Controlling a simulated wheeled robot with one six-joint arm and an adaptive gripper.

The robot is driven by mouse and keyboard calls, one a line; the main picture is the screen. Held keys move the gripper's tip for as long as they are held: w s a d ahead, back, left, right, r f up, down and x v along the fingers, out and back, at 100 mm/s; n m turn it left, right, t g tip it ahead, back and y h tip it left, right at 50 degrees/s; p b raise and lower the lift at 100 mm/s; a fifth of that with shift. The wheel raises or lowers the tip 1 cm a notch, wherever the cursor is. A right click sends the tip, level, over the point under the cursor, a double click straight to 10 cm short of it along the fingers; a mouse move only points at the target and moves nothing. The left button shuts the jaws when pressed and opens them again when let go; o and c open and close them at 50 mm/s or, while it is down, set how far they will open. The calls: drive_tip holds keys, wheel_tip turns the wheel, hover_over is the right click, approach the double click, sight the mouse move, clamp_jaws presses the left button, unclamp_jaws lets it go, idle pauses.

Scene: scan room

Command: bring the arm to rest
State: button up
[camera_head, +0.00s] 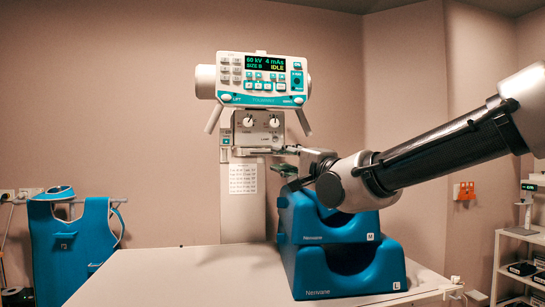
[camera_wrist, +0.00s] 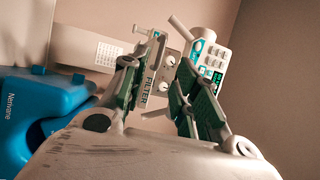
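My arm reaches in from the right in the head view, over the blue blocks. My gripper (camera_head: 284,160) is beside the lower control box (camera_head: 258,128) of the X-ray unit. The panel marked FILTER (camera_wrist: 150,80) shows through the gap, beyond the fingers. A pale lever (camera_wrist: 142,30) sticks out near the left fingertip; I cannot tell whether they touch.
Two blue cradle blocks, M (camera_head: 330,226) and L (camera_head: 345,280), are stacked on the white table (camera_head: 180,280), close under my wrist. A blue apron (camera_head: 72,245) hangs at the left wall. A shelf (camera_head: 515,235) stands at the right. The table's left part is clear.

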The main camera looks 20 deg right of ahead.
drive_tip(key=shift+v, duration=0.8)
drive_tip(key=s+d+f+n+g+h, duration=0.25)
drive_tip(key=f+n+g, duration=0.3)
drive_tip(key=f, duration=0.35)
drive_tip(key=s+d+f+n+g+h, duration=0.1)
drive_tip(key=s+f+n+g, duration=0.25)
drive_tip(key=f+n, duration=0.45)
drive_tip(key=s+d+f+g+h, duration=0.1)
drive_tip(key=s+d+f+g, duration=0.1)
drive_tip(key=s+d, duration=0.3)
drive_tip(key=s+d+f+g+h, duration=0.2)
drive_tip(key=s+d+f, duration=0.3)
drive_tip(key=s, duration=0.4)
drive_tip(key=shift+s+d+f+g, duration=0.3)
drive_tip(key=shift+d+g, duration=0.3)
drive_tip(key=shift+d, duration=0.2)
